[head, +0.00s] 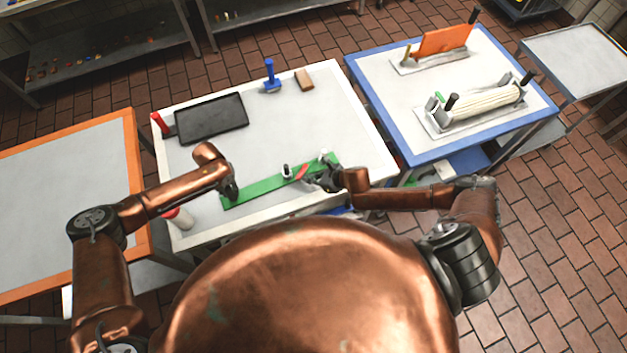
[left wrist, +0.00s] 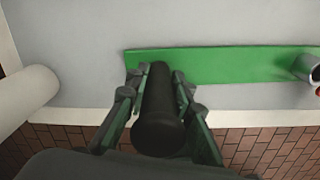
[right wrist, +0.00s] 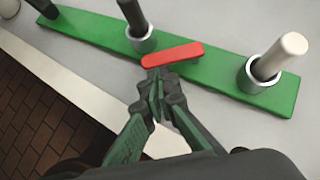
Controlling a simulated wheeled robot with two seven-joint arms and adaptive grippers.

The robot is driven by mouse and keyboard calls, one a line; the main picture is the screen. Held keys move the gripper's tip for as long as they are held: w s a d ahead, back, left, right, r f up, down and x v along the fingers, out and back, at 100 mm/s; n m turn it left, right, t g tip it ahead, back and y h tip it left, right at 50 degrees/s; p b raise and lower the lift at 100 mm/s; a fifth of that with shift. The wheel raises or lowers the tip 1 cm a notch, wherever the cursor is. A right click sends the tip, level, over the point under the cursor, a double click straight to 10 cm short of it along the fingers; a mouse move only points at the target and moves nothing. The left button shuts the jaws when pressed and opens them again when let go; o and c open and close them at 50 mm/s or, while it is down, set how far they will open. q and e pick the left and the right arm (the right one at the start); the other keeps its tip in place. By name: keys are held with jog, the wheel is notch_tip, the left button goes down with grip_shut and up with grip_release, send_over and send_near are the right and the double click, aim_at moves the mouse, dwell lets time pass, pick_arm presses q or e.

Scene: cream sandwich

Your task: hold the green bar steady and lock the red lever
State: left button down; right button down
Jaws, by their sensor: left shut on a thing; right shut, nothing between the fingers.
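The green bar (head: 258,191) lies along the near side of the white-framed table, and shows in both wrist views (left wrist: 225,65) (right wrist: 210,72). My left gripper (head: 231,188) is shut on the upright black handle (left wrist: 158,112) at the bar's left end. The red lever (right wrist: 172,55) lies across the bar between a black post (right wrist: 140,36) and a white post (right wrist: 276,62), each in a metal ring. My right gripper (right wrist: 158,84) is shut and empty, its fingertips at the lever's near edge; I cannot tell whether they touch. The lever also shows in the head view (head: 302,172).
A white cylinder (head: 180,218) stands near the table's front left corner. The table's middle is clear. A blue-framed table (head: 385,103) stands right.

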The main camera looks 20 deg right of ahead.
aim_at(298, 178)
jog(key=shift+w+a+m+t+h, duration=0.15)
jog(key=shift+a+m+t+h, duration=0.4)
jog(key=shift+m, duration=0.45)
jog(key=shift+a+m+h, duration=0.3)
jog(key=shift+m+h, duration=0.05)
jog(key=shift+m, duration=0.05)
jog(key=shift+w+a+m+t+h, duration=0.4)
jog(key=shift+a+m+h, duration=0.25)
jog(key=shift+m, duration=0.35)
jog(key=shift+w+a+m+h, duration=0.15)
jog(key=shift+w+m+h, duration=0.05)
jog(key=shift+m+h, duration=0.3)
jog(key=shift+w+a+m+h, duration=0.15)
jog(key=shift+m+h, duration=0.2)
jog(key=shift+m, duration=0.25)
jog(key=shift+w+m+h, duration=0.2)
jog(key=shift+m+h, duration=0.8)
jog(key=shift+m, duration=0.2)
